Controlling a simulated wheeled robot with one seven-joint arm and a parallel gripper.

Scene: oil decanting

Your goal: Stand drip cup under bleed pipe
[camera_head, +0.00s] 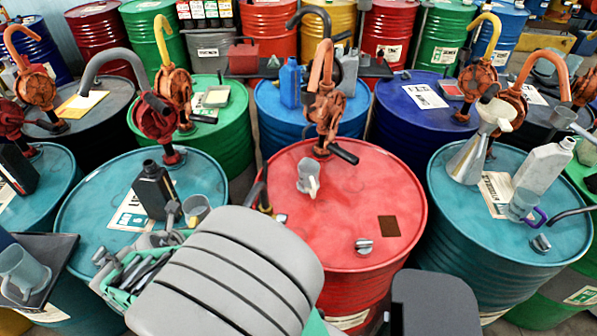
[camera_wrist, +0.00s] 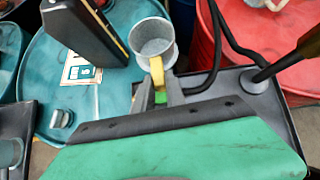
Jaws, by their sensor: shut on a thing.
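A small grey cup (camera_wrist: 152,40) with a yellow handle is in the wrist view, its open mouth facing the camera and empty-looking. My gripper (camera_wrist: 160,90) is shut on the handle. The same cup (camera_head: 196,210) shows in the head view beside the black bottle (camera_head: 153,192), over the right part of the left teal drum (camera_head: 85,220). Whether it touches the drum top is unclear. A black bent pipe (camera_head: 262,188) rises to its right; I cannot tell whether this is the bleed pipe. My arm hides the area below it.
The right teal drum (camera_head: 450,215) holds a funnel (camera_head: 470,155) and a pale bottle (camera_head: 545,168). A dark tray (camera_wrist: 238,82) with black hoses (camera_wrist: 218,45) lies right of the cup in the wrist view.

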